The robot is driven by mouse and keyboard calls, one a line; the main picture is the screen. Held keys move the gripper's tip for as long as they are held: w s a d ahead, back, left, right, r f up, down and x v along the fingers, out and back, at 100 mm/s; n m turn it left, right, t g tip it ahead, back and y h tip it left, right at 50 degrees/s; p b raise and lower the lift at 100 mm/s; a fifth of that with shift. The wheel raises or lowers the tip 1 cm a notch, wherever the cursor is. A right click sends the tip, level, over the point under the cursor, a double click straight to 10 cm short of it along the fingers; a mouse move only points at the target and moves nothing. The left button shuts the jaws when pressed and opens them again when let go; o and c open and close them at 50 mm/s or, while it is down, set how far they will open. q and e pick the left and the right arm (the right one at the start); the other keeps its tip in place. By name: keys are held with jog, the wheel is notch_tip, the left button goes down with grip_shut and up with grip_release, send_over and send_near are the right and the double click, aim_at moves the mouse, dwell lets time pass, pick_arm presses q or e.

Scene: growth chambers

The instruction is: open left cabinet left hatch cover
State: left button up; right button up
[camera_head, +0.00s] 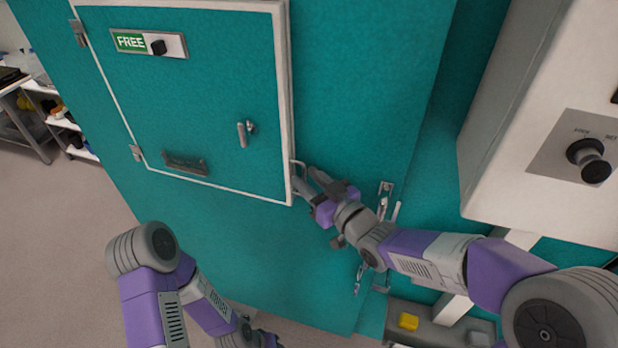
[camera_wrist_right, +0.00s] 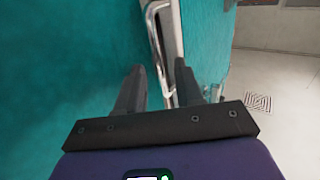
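The hatch cover (camera_head: 200,85) is a teal panel with a pale frame at the upper left of the head view. It has a green FREE label (camera_head: 130,41), a black knob and a small latch handle (camera_head: 246,134). Hinges show on its left side. It looks shut or nearly so; I cannot tell which. My right gripper (camera_head: 306,183) is at its lower right corner, by a small metal loop (camera_head: 298,167). In the right wrist view the fingers (camera_wrist_right: 158,88) are apart, with a pale metal edge (camera_wrist_right: 167,45) between them. Contact is unclear.
A pale box with a black dial (camera_head: 587,160) juts out at the right. Shelves (camera_head: 60,120) stand at the far left. The floor (camera_head: 50,240) at left is clear.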

jog(key=shift+w+a, duration=0.15)
jog(key=shift+w, duration=0.05)
grip_shut()
dwell(1.4)
